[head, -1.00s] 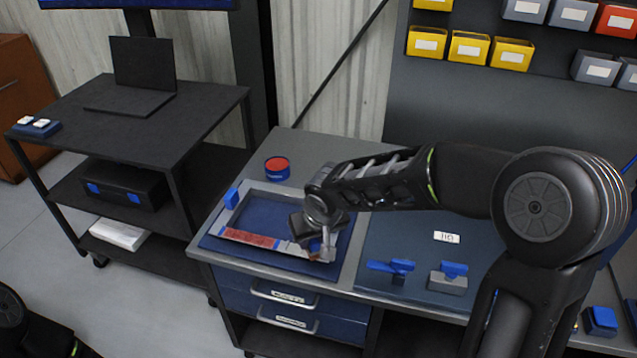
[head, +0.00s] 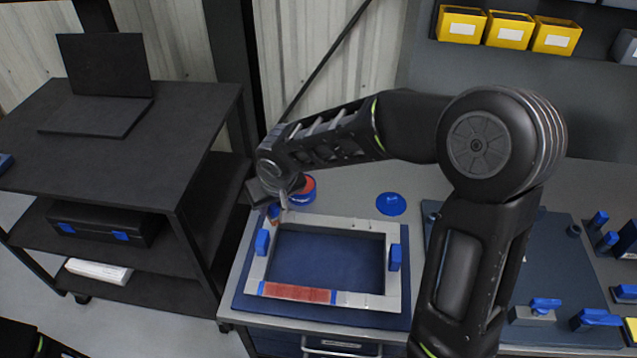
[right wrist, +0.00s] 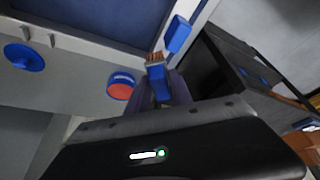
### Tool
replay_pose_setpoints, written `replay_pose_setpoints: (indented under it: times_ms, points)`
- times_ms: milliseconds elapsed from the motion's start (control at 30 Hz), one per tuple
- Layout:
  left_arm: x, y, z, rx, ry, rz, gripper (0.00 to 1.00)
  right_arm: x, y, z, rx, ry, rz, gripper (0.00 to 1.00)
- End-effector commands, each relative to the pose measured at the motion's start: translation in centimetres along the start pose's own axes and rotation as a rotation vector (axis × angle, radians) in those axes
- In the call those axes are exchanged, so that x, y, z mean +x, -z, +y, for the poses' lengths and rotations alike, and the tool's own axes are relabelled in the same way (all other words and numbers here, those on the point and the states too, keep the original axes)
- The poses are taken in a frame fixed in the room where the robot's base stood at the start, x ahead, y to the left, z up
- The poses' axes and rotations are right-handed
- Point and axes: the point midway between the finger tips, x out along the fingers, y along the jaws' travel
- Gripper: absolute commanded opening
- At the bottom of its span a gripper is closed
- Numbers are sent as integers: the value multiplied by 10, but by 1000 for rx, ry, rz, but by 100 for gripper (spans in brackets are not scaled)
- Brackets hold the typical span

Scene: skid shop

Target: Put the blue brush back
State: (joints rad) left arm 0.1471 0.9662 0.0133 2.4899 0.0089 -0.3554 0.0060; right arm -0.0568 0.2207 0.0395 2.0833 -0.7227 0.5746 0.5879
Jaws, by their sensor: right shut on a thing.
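My right gripper (head: 277,203) is shut on the blue brush (right wrist: 157,84), a small blue handle with brown bristles. In the head view the brush (head: 273,212) is mostly hidden by the gripper, at the back left corner of the grey frame (head: 345,221). In the right wrist view its bristles point away from the fingers (right wrist: 165,95). A tin with a red top (head: 303,190) stands just right of the gripper; it also shows in the right wrist view (right wrist: 121,87). My left gripper is not in view.
The frame lies on a blue mat (head: 250,300), with a red strip (head: 297,293) on its front side and blue blocks (head: 262,242) at its sides. A blue disc (head: 391,204) lies behind it. A black cart (head: 110,140) with a laptop stands left of the bench.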

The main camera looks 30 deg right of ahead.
Motion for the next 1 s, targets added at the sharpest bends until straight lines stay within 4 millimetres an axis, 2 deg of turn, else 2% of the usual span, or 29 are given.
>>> replay_pose_setpoints:
  times_ms: [433, 567, 667, 767, 833, 1000]
  points:
    - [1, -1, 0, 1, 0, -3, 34, 0, 0, 1, 2, -1, 0, 0]
    - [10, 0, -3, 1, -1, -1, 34, 8, 4, 14, 38, -17, 2, 0]
    - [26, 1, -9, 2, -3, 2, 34, 19, 13, 41, 110, -51, 4, 0]
    - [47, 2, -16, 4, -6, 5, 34, 30, 23, 83, 218, -98, 5, 0]
    - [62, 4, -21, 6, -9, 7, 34, 36, 28, 117, 305, -136, 5, 0]
    - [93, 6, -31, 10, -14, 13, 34, 40, 31, 194, 498, -213, 5, 0]
